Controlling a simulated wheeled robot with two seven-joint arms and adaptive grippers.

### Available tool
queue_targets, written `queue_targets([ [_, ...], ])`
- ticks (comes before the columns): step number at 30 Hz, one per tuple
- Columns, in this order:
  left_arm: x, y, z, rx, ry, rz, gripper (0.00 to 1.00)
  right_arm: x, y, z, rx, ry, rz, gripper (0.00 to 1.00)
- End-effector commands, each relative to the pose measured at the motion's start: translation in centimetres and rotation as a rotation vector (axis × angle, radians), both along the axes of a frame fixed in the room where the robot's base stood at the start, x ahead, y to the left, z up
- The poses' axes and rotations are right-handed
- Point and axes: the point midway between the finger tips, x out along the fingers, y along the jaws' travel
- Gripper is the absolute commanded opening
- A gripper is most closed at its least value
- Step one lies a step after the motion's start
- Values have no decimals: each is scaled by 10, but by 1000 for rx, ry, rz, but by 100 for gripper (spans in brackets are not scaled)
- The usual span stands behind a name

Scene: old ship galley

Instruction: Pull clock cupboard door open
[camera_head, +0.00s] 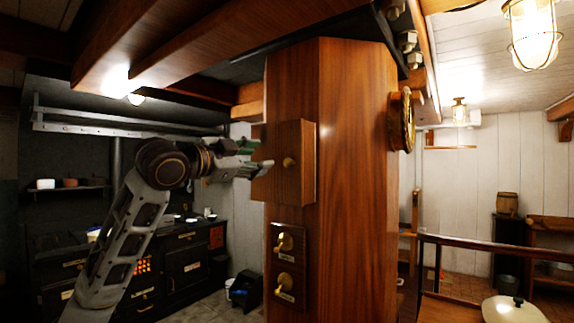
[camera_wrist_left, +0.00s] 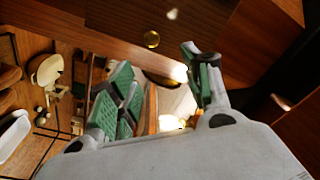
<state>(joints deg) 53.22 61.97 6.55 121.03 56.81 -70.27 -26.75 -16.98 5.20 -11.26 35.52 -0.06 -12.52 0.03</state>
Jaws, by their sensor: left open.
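The clock cupboard (camera_head: 309,185) is a small wooden box on the tall polished wooden column. Its door (camera_head: 280,185) carries a small round brass knob (camera_head: 289,162). I see no gap at the door's edge, so it looks closed. My left gripper (camera_head: 258,158) comes in from the left, open and empty, with its fingers just left of the knob and apart from it. In the left wrist view the green-padded fingers (camera_wrist_left: 160,75) are spread wide. A brass knob (camera_wrist_left: 152,39) shows beyond them on dark wood. My right gripper is out of view.
A round brass clock (camera_head: 403,120) hangs on the column's right side. Below the cupboard is a panel (camera_head: 288,265) with two brass knobs. A black stove (camera_head: 185,268) stands at the back left. Ceiling beams (camera_head: 180,40) run overhead. A wooden rail (camera_head: 480,245) is at the right.

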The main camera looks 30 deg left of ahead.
Motion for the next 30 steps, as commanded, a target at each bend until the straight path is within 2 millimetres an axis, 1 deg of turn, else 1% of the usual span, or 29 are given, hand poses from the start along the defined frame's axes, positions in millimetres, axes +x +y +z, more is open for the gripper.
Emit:
queue_targets([
  [6, 1, 5, -13, 75, 54, 26, 49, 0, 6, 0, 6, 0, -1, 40],
  [14, 1, 5, -13, 103, 50, 27, 49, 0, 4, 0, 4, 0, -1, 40],
  [22, 2, 5, -13, 102, 50, 26, 49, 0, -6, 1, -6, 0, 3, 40],
  [26, 7, 5, -12, 101, 49, 27, 49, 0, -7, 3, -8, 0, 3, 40],
  [30, 19, 4, -12, 100, 50, 25, 49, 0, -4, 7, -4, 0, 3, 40],
])
